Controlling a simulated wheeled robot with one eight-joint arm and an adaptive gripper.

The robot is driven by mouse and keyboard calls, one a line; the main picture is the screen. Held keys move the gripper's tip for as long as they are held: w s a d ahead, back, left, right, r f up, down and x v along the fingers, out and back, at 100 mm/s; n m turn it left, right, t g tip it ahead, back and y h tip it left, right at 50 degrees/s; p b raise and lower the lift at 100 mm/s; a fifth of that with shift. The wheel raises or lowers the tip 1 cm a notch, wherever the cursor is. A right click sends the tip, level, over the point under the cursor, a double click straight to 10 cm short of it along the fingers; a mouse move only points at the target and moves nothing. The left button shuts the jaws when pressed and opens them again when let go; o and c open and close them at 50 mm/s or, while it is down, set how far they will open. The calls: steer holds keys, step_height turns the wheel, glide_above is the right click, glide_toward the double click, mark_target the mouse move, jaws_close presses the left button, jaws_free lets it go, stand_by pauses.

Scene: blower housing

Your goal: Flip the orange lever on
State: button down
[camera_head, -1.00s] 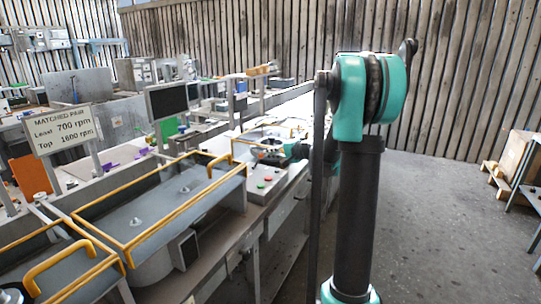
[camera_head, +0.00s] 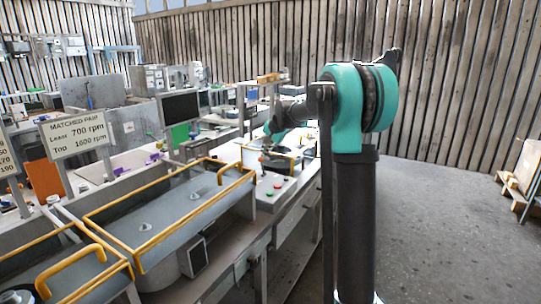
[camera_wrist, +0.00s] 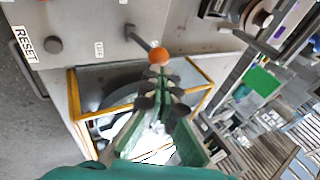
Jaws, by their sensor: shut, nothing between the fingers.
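The orange lever shows in the wrist view as an orange ball (camera_wrist: 158,56) on a thin metal stem, which slants up and left to a grey panel (camera_wrist: 85,20). A label that seems to read OFF is on the panel left of the stem. My gripper (camera_wrist: 158,74) is shut and empty. Its dark fingertips are just below the ball in the picture; I cannot tell whether they touch it. In the head view my gripper (camera_head: 267,142) is small, over the bench's far part, and the lever cannot be made out there.
A yellow-edged clear-sided box (camera_wrist: 75,95) lies below the lever in the wrist view. In the head view, a control box (camera_head: 272,190) with buttons, a monitor (camera_head: 180,106) and yellow-railed troughs (camera_head: 150,215) line the bench. Open floor is at right.

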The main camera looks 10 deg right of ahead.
steer(key=shift+w+a+g+h, duration=0.35)
steer(key=shift+a+g+h, duration=0.05)
steer(key=shift+a+h, duration=0.15)
steer(key=shift+d, duration=0.1)
steer(key=shift+r, duration=0.75)
